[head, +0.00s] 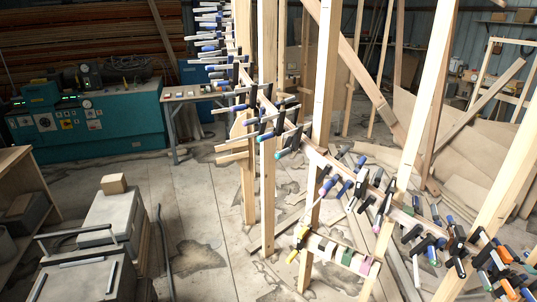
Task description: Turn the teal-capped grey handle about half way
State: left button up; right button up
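Many bar clamps line a curved wooden stringer (312,155) held up by timber posts. A grey handle with a teal cap (281,153) sticks out toward the lower left from a clamp near the middle of the picture. Other clamp handles have blue, teal, black or pink ends, and a teal-tipped one (433,261) shows at the lower right. I cannot tell from this view which teal-capped handle is the task's one, or how far it is turned. Neither of my grippers is in view.
Upright posts (268,200) stand close around the clamps. A teal machine (90,120) is at the back left, and a grey metal box with a wooden block (113,184) on it stands at the lower left. Concrete floor (195,215) between them is mostly clear.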

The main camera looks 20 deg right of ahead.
aim_at(281, 153)
jog(key=u, duration=0.5)
jog(key=i, duration=1.3)
jog(key=z, duration=0.65)
